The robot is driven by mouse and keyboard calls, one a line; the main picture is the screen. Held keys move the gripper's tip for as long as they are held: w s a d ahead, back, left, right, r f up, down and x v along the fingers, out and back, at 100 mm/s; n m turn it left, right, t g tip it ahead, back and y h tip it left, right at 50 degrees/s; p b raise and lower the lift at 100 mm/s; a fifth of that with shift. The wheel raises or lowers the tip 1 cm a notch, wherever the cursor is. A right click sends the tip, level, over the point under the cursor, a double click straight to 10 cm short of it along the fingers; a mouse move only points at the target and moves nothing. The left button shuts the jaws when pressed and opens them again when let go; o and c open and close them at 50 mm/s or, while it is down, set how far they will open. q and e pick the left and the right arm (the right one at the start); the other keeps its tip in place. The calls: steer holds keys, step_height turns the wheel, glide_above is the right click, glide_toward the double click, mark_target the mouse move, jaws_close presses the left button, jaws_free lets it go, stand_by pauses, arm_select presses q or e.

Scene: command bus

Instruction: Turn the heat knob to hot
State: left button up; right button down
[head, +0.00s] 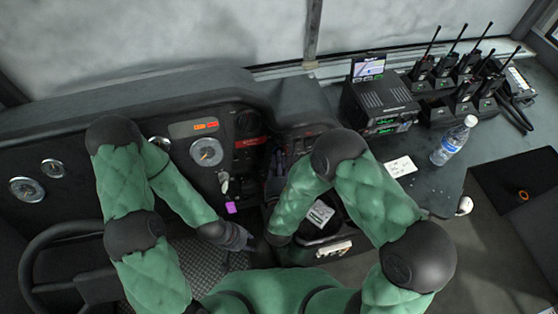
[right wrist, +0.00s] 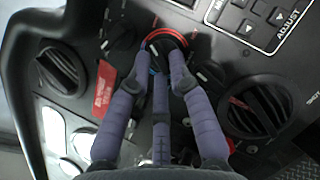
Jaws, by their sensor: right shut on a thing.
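The heat knob (right wrist: 168,42) is a round dial with a red arc along its top and a bit of blue at its lower left, in the upper middle of the right wrist view. In the head view my right gripper (head: 277,163) reaches up to the dash panel, and the knob cannot be made out there. My left gripper (head: 245,241) hangs low, away from the panel; its fingers are too dark to read.
Round air vents (right wrist: 62,66) flank the knob, with smaller black knobs beside it. A key with a purple tag (head: 231,207) hangs near my left forearm. A water bottle (head: 454,140) and radios stand right.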

steer(key=shift+w+d+r+m+g+h, duration=0.15)
steer(key=shift+m+h, duration=0.15)
steer(key=shift+m, duration=0.45)
steer(key=shift+a+r+m+g+h, duration=0.15)
steer(key=shift+m+h, duration=0.15)
steer(key=shift+m, duration=0.45)
steer(key=shift+d, duration=0.1)
steer(key=c, duration=1.2)
jaws_free()
steer(key=shift+d, duration=0.15)
steer(key=s, duration=0.4)
steer(key=s+a, duration=0.1)
steer(key=s, duration=0.7)
steer(key=shift+a+r, duration=0.3)
